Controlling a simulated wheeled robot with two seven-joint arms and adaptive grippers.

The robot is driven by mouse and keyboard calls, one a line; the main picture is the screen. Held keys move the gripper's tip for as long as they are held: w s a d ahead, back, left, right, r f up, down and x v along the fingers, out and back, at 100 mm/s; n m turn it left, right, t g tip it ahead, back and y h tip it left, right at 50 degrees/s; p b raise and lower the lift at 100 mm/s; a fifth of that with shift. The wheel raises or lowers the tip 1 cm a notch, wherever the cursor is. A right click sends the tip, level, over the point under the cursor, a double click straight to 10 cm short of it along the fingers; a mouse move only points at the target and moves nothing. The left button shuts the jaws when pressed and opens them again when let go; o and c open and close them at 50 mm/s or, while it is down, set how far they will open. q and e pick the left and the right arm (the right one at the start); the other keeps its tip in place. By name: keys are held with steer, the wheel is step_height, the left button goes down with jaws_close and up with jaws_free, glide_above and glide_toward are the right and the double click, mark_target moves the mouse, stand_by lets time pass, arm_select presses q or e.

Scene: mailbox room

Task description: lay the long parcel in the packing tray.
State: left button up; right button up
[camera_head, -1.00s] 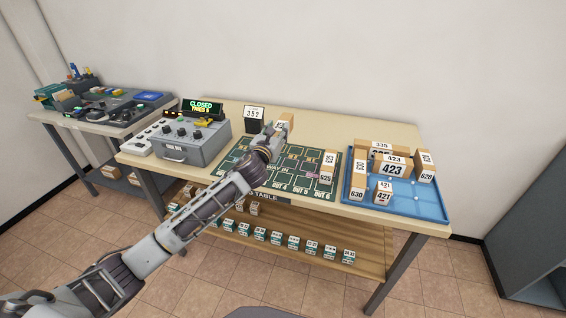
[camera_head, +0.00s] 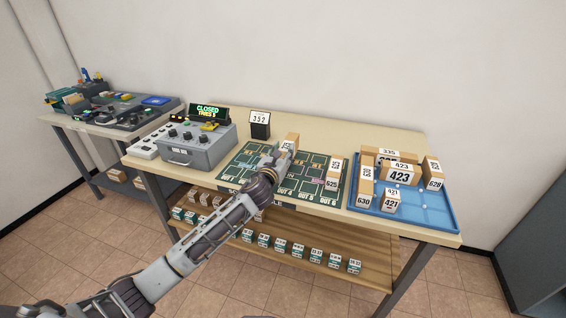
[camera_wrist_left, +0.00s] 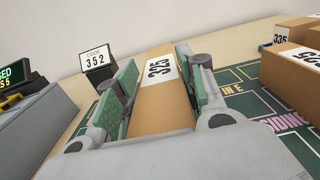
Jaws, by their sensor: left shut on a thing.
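A tan cardboard parcel labelled 325 (camera_wrist_left: 160,95) lies between the two green-padded fingers of my left gripper (camera_wrist_left: 150,100) in the left wrist view. The gripper is shut on it. In the head view, my left gripper (camera_head: 277,156) is over the back of the green mat, and the parcel's end (camera_head: 291,140) shows beyond it. I cannot tell whether the parcel touches the mat. My right gripper is not in view.
Parcel 625 (camera_head: 334,175) stands on the green mat (camera_head: 232,163), between my left gripper and the tray. A card reading 352 (camera_head: 260,124) stands behind the mat. A grey control box (camera_head: 196,147) is to the left. The tray's front right has bare room.

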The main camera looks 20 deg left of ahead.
arm_select(q)
steer(key=shift+r, duration=0.1)
steer(key=shift+f, duration=0.45)
steer(key=shift+f+b, duration=0.55)
steer(key=shift+f, duration=0.95)
steer(key=o, duration=1)
steer(key=shift+f, duration=0.1)
steer(key=o, duration=0.3)
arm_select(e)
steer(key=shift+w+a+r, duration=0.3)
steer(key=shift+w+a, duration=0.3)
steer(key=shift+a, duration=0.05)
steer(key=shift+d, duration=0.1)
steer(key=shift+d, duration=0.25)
